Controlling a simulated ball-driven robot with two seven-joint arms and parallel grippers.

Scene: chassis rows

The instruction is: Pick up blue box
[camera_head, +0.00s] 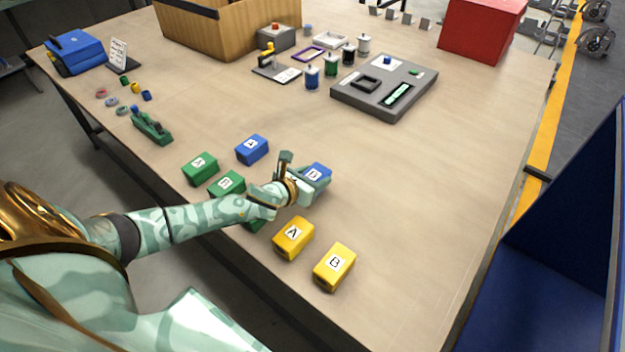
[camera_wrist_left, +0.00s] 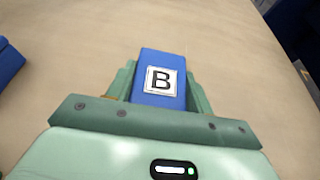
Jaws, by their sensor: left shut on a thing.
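A blue box (camera_head: 319,171) with a white label is between the fingers of my left gripper (camera_head: 303,181). In the left wrist view, the blue box (camera_wrist_left: 160,60) shows the letter B, with a green finger along each side. My left gripper (camera_wrist_left: 160,88) is shut on it. In the head view the gripper partly hides the box, and I cannot tell whether it touches the table. A second blue box (camera_head: 252,149) with a label stands up and left of it. My right gripper is not in view.
Green boxes (camera_head: 200,168) stand left of my left gripper, some partly behind my arm. Yellow boxes A (camera_head: 294,238) and B (camera_head: 335,266) stand below it. A grey tray (camera_head: 350,99) lies farther back. The table (camera_head: 450,190) is clear to the right.

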